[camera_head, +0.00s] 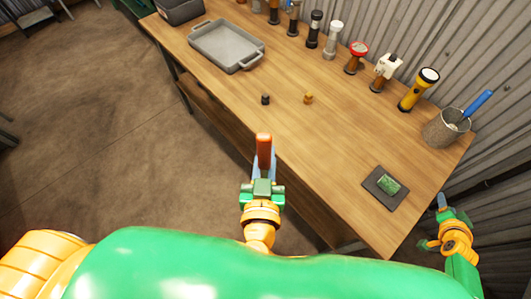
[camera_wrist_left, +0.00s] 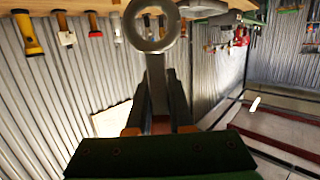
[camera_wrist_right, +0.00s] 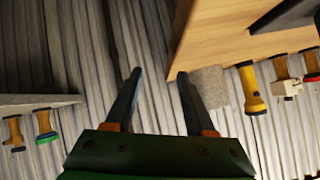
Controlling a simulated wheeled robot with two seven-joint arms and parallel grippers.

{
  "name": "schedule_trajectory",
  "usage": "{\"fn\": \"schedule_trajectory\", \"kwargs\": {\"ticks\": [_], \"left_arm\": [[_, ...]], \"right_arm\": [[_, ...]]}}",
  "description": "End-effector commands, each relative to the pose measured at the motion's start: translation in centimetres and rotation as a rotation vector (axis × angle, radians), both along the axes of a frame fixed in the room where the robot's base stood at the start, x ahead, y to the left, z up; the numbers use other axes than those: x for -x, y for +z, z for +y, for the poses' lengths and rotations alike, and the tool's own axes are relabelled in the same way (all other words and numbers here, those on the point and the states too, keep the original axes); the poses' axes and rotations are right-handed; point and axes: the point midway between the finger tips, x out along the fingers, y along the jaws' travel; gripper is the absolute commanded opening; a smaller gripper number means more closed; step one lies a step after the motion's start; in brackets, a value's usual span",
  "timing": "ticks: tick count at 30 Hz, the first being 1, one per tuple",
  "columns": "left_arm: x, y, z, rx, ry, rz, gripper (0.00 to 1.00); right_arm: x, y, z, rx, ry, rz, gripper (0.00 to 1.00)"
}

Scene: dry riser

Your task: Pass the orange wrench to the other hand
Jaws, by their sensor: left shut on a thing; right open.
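The wrench is held in my left gripper (camera_head: 263,172), in front of the workbench's near edge. Its orange handle (camera_head: 264,146) points up and away in the head view. In the left wrist view its grey ring end (camera_wrist_left: 153,42) stands above the jaws, and the shaft runs down between the fingers. My left gripper is shut on it. My right gripper (camera_head: 442,203) is open and empty off the bench's right end, well apart from the wrench. In the right wrist view its two fingers (camera_wrist_right: 159,78) are spread with nothing between them.
Several flashlights, one yellow (camera_head: 418,90), line the corrugated wall. The bench's middle is mostly clear.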

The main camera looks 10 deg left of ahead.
Motion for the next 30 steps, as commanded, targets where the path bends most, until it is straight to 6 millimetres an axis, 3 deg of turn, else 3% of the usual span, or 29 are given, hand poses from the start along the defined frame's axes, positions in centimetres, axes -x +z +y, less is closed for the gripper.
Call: {"fn": "schedule_trajectory", "kwargs": {"ticks": [1, 3, 7, 12, 15, 18, 21, 24, 30], "left_arm": [[0.0, 0.0, 0.0, 0.0, 0.0, -0.001, 0.0], [0.0, 0.0, 0.0, 0.0, 0.0, -0.001, 0.0], [0.0, 0.0, 0.0, 0.0, 0.0, -0.001, 0.0], [0.0, 0.0, 0.0, 0.0, 0.0, -0.001, 0.0], [0.0, 0.0, 0.0, 0.0, 0.0, -0.001, 0.0], [0.0, 0.0, 0.0, 0.0, 0.0, -0.001, 0.0], [0.0, 0.0, 0.0, 0.0, 0.0, -0.001, 0.0], [0.0, 0.0, 0.0, 0.0, 0.0, -0.001, 0.0], [0.0, 0.0, 0.0, 0.0, 0.0, -0.001, 0.0]], "right_arm": [[3.1, -1.8, -0.5, 0.042, -0.003, 0.069, 0.55], [7.0, -5.3, 1.1, 0.084, 0.057, 0.211, 0.55], [15.2, -10.4, 4.0, 0.147, 0.192, 0.458, 0.55], [19.1, -16.3, 15.0, 0.079, 0.494, 0.689, 0.55], [21.6, -18.4, 20.9, 0.057, 0.683, 0.797, 0.55], [23.5, -19.4, 25.6, 0.049, 0.848, 0.872, 0.55], [24.9, -19.8, 28.6, 0.05, 0.964, 0.914, 0.55], [25.5, -20.0, 30.0, 0.054, 1.021, 0.933, 0.55], [25.6, -20.0, 30.2, 0.055, 1.033, 0.936, 0.55]]}}
